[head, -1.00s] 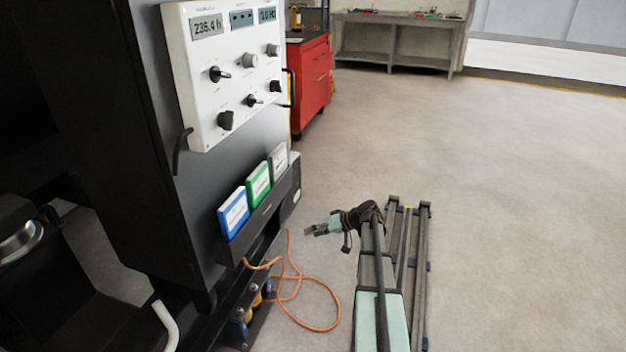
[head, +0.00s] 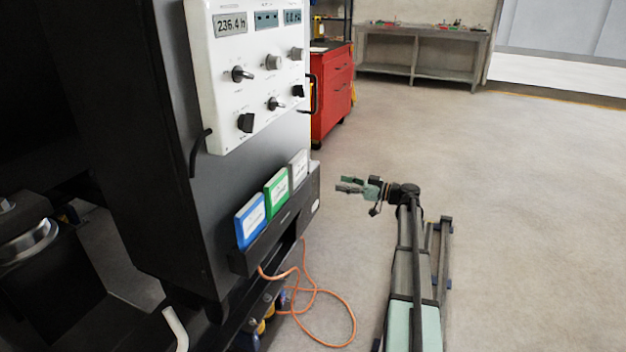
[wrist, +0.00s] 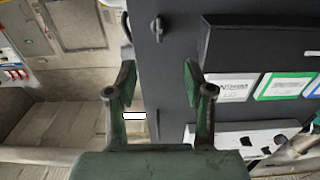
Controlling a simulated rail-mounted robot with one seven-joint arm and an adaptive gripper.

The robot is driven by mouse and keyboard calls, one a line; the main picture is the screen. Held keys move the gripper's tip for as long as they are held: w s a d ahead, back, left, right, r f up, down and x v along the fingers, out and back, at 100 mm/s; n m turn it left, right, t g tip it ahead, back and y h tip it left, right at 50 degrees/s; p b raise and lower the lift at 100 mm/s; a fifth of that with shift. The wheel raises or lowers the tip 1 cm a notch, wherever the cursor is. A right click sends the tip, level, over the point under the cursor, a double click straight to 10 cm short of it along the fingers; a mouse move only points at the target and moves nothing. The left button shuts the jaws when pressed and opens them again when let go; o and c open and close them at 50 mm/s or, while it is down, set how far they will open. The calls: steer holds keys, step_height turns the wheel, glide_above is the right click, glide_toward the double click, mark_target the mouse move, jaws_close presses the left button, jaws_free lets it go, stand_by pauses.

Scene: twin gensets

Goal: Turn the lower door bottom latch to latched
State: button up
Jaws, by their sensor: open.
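A small grey turn latch (wrist: 157,28) sits on a dark panel (wrist: 172,70) at top centre in the wrist view. I cannot tell from its look whether it is latched. It is not seen in the head view. My gripper (wrist: 160,80) is open and empty, with its two green fingers apart and the latch beyond their tips, a little above the gap. In the head view my gripper (head: 347,185) is to the right of the dark cabinet (head: 165,150), pointing left, apart from it.
A black rack (head: 275,222) holds blue, green and white booklets; it also shows at right in the wrist view (wrist: 225,50). A white control panel (head: 250,100) is above. An orange cable (head: 345,322) lies on the floor. A red tool cabinet (head: 335,90) stands behind. Floor at right is clear.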

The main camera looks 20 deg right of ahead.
steer(key=b+x, duration=0.1)
steer(key=x, duration=1.1)
steer(key=shift+b, duration=0.3)
steer(key=shift+d, duration=0.1)
jaws_close()
